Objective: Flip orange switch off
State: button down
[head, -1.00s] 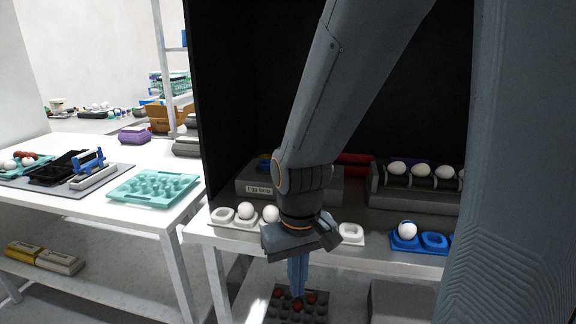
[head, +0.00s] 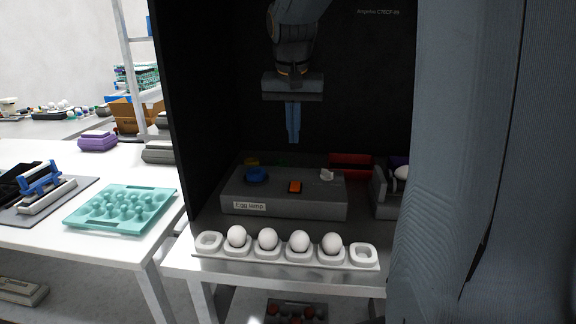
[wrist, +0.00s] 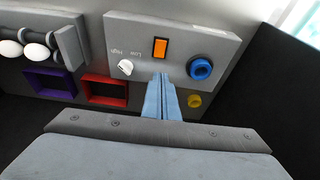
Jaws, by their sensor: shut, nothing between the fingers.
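The orange switch (head: 295,187) sits on top of the grey "Egg lamp" box (head: 285,207). It also shows in the wrist view (wrist: 160,47), upright in the picture, between a blue round part and a white knob marked Low and High. Which way the switch is tipped cannot be told. My gripper (head: 293,138) is above the box inside the dark cabinet, its blue fingers together and pointing down, empty. In the wrist view the fingertips (wrist: 160,76) appear just below the switch, apart from it.
A blue round part (head: 256,175) and a white knob (head: 326,175) flank the switch. A pale holder (head: 285,260) with several white eggs stands in front of the box. A red frame (head: 350,162) lies behind, and an egg roller (head: 385,195) stands to the right. Dark cabinet walls enclose the space.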

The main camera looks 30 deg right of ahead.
jog(key=shift+w+d+r, duration=0.1)
jog(key=shift+d+r, duration=0.1)
jog(key=shift+d, duration=0.05)
jog(key=p, duration=0.2)
send_near(295, 182)
jog(key=x, duration=0.6)
jog(key=shift+d, duration=0.1)
